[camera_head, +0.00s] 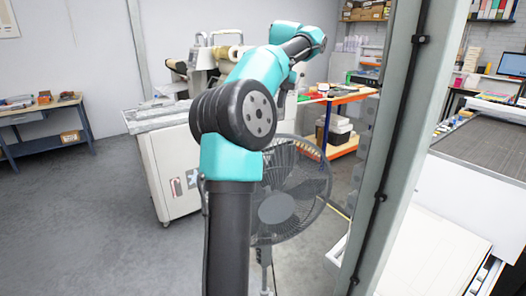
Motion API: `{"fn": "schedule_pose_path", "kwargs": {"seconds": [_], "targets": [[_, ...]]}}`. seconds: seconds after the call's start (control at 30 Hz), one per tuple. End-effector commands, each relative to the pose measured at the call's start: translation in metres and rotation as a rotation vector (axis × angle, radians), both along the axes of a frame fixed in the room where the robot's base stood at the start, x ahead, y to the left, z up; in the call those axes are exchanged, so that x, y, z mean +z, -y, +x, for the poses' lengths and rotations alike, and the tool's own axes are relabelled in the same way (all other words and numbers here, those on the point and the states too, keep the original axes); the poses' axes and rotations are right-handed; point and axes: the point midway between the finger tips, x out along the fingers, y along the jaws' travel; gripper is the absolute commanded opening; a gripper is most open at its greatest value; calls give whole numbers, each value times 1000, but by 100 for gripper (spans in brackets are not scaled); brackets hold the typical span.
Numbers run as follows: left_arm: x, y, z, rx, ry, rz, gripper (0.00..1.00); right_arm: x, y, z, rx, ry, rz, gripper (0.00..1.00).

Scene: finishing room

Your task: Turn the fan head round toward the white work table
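A grey pedestal fan (279,209) stands on the floor just right of and behind my arm. Its round wire cage and pale hub face roughly toward me, and its thin pole runs down out of the picture. My teal and black arm rises from the bottom middle and covers the left part of the fan. The arm bends over at the top, above and apart from the fan head. I can make out no gripper fingers. A white cabinet-like unit (166,172) with a flat top stands left of the fan. A white flat surface (437,252) shows at the lower right. I cannot tell which is the work table.
A grey upright post (392,150) with a cable crosses the view right of the fan. An orange-framed trolley (345,98) stands behind the fan. A dark-topped machine (485,150) is at the right. A blue bench (45,122) is far left, with open grey floor before it.

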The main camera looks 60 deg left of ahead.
Motion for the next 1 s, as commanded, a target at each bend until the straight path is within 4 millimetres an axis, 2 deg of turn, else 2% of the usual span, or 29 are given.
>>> {"fn": "schedule_pose_path", "kwargs": {"seconds": [0.17, 0.47, 1.0], "targets": [[-14, -1, -4, 1, -1, -2, 40, 0, 0, 0, 0, 0, 0, 43], [-53, -2, -12, 1, -2, -1, 40, 0, 0, 0, 0, 0, 0, 43], [-140, -5, -28, 1, -1, -2, 40, 0, 0, 0, 0, 0, 0, 43]]}}
